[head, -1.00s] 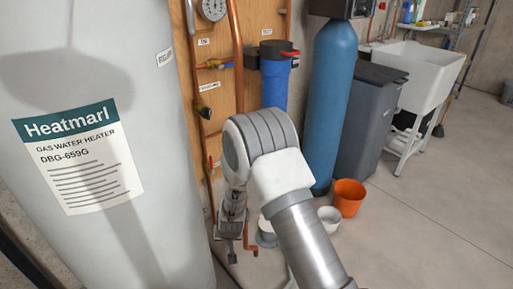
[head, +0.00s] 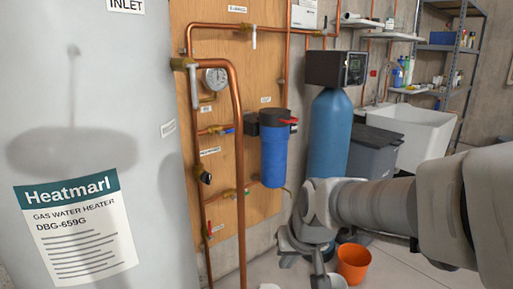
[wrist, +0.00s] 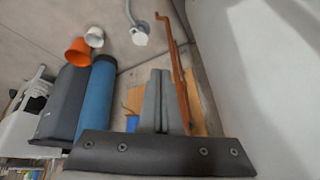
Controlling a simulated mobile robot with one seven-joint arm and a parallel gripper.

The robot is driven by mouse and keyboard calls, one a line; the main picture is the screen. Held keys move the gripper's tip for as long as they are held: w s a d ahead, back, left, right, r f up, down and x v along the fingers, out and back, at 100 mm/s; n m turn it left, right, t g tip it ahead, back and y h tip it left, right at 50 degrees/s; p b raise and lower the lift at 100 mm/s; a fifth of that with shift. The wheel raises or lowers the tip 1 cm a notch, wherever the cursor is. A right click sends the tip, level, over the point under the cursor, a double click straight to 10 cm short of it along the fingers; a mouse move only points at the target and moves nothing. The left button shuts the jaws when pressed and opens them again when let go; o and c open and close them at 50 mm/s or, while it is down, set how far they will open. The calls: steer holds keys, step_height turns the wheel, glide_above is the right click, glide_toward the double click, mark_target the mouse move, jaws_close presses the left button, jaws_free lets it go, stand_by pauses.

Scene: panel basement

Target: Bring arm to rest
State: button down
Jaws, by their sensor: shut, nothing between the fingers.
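My arm (head: 385,204) reaches in from the right edge of the head view, folding down at its far end in front of the blue tank (head: 330,135). In the wrist view my gripper (wrist: 159,72) has its two grey fingers side by side and closed, with nothing held. The fingers point over the floor, apart from the things around them as far as I can tell. In the head view the fingertips are hard to make out below the wrist.
The water heater (head: 75,100) fills the left. Copper pipes (head: 238,150) and a blue filter (head: 273,158) are on the wooden board. An orange bucket (head: 353,262) stands on the floor below the arm. A dark grey bin (head: 372,155) and white sink (head: 412,128) stand behind.

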steer(key=s+d+r+h, duration=0.1)
steer(key=s+d+r, duration=0.25)
steer(key=s, duration=0.35)
steer(key=s+d+r+h, duration=0.15)
steer(key=s+d, duration=0.25)
steer(key=s, duration=0.4)
step_height(320, 180, up, 24)
steer(key=p, duration=2.4)
steer(key=shift+m+y, duration=0.4)
steer(key=shift+y, duration=0.05)
